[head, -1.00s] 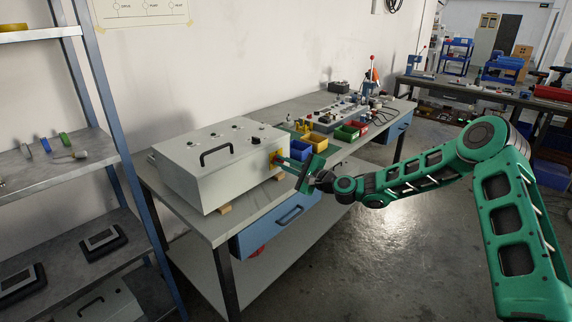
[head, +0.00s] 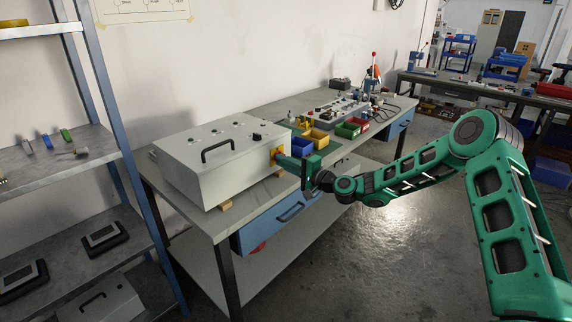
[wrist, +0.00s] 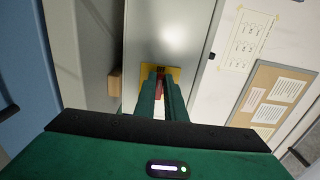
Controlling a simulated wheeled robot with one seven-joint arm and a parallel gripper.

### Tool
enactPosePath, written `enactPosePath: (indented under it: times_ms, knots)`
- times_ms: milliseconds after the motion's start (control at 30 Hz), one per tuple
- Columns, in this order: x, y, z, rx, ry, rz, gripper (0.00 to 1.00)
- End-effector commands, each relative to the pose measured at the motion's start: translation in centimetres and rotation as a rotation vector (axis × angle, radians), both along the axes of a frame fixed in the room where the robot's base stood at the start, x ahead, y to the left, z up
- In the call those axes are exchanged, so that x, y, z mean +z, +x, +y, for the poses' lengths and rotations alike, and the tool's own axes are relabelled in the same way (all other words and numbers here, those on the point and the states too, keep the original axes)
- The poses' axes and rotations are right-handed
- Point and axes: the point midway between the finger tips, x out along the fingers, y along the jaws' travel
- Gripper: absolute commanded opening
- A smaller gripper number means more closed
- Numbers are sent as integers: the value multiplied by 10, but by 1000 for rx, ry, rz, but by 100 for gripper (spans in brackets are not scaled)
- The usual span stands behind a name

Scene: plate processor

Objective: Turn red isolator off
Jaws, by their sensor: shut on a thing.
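The grey control box (head: 205,172) stands on the near end of the workbench. A yellow plate (head: 276,151) is on its right end face and also shows in the wrist view (wrist: 148,72). The red isolator handle (wrist: 160,84) sits in front of that plate. My gripper (head: 280,159) reaches in from the right, and its fingers (wrist: 161,92) are shut on the red handle. The fingers hide most of the handle, so its exact angle cannot be told. In the head view the handle is hidden behind the fingers.
The workbench (head: 190,216) has a blue drawer (head: 280,222) below its front edge. Several coloured bins (head: 347,131) stand farther along it. A metal shelf rack (head: 60,158) stands at the left. The floor (head: 400,230) in front of the bench is clear.

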Motion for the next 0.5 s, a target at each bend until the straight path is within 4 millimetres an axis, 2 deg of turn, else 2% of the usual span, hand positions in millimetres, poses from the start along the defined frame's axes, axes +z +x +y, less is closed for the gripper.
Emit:
enactPosePath:
  times_ms: [433, 500]
  knots:
    - [-3, -4, 5, 11, -9, -3, 0]
    - [-3, -4, 5, 11, -10, -3, 22]
